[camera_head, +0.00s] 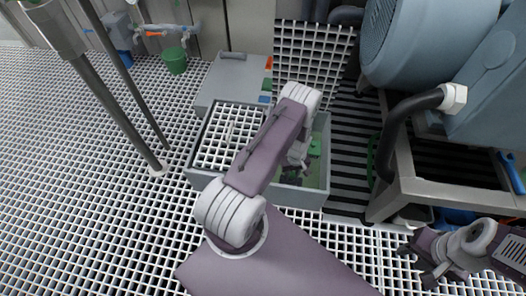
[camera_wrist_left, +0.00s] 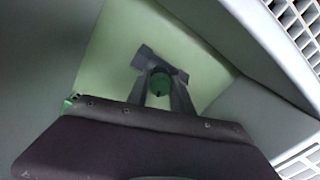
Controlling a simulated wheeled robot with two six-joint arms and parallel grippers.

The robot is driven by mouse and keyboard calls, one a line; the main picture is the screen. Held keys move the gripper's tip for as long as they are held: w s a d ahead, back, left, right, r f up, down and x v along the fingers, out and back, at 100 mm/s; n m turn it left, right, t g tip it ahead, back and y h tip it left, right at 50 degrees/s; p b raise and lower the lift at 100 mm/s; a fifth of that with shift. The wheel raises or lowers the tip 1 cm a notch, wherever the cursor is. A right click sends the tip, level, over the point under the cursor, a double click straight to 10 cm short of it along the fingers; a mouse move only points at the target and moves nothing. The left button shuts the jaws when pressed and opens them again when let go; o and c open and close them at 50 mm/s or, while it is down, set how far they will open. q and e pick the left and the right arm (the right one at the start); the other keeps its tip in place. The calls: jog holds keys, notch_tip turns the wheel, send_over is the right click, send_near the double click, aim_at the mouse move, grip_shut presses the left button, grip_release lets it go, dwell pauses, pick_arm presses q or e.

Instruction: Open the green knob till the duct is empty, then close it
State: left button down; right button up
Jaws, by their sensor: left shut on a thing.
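The duct is a grey open-topped box (camera_head: 313,196) in the middle of the head view, half covered by a white grating. Its inside looks green, and whether that is liquid or floor I cannot tell. My left arm reaches over it, and the left gripper (camera_head: 298,164) points down into it, partly hidden by the arm. In the left wrist view the round green knob (camera_wrist_left: 160,84) sits between the dark fingers of the left gripper (camera_wrist_left: 161,80), which is shut on it. My right gripper (camera_head: 420,268) is at the lower right, fingers apart and empty, away from the duct.
A grating panel (camera_head: 228,135) covers the duct's left part. A grey case (camera_head: 233,80) stands behind it, and a green bucket (camera_head: 174,61) stands by the wall. A large blue-grey machine on a frame (camera_head: 398,190) takes up the right side. Open grating floor lies at left.

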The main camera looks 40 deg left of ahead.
pick_arm(q)
jog(key=n, duration=0.2)
jog(key=shift+r+n+p, duration=0.1)
jog(key=shift+n+p, duration=0.2)
jog(key=shift+n, duration=0.8)
jog(key=n, duration=0.3)
jog(key=shift+n+p, duration=0.3)
jog(key=n, duration=0.3)
jog(key=shift+n, duration=0.3)
jog(key=n, duration=0.5)
jog(key=shift+p, duration=0.4)
dwell(4.6)
